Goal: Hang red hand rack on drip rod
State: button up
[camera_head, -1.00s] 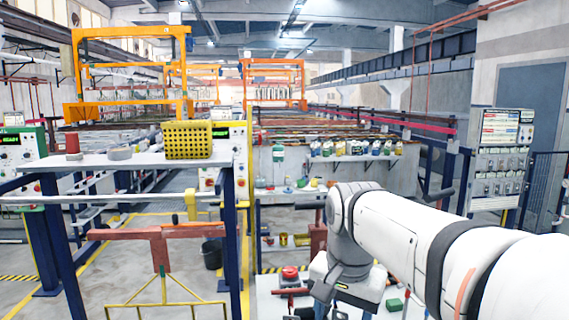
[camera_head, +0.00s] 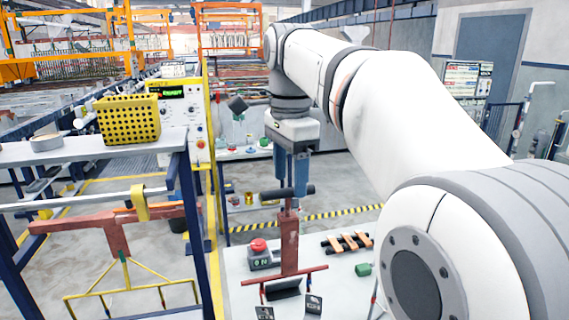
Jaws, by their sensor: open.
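The red hand rack (camera_head: 289,245) stands upright on a white table, with a black bar handle (camera_head: 268,193) on top and a red crossbar low down. My gripper (camera_head: 292,190) is open, its blue fingers pointing down right at the handle. I cannot tell whether the fingers straddle it. The grey drip rod (camera_head: 75,201) runs along the left frame, below the shelf. A yellow clip (camera_head: 140,203) sits on the rod. Another red rack (camera_head: 105,231) with a yellow wire frame is at the rod, left of the blue post.
A yellow perforated basket (camera_head: 130,119) stands on the left shelf (camera_head: 70,152). Floor is open behind the table.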

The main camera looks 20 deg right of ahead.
aim_at(289, 197)
jog(key=shift+w+f, duration=0.2)
jog(key=shift+w, duration=0.15)
jog(key=shift+w+f, duration=0.15)
jog(key=shift+f, duration=3.6)
grip_shut()
jog(key=c, duration=0.8)
grip_release()
jog(key=shift+r, duration=0.1)
grip_shut()
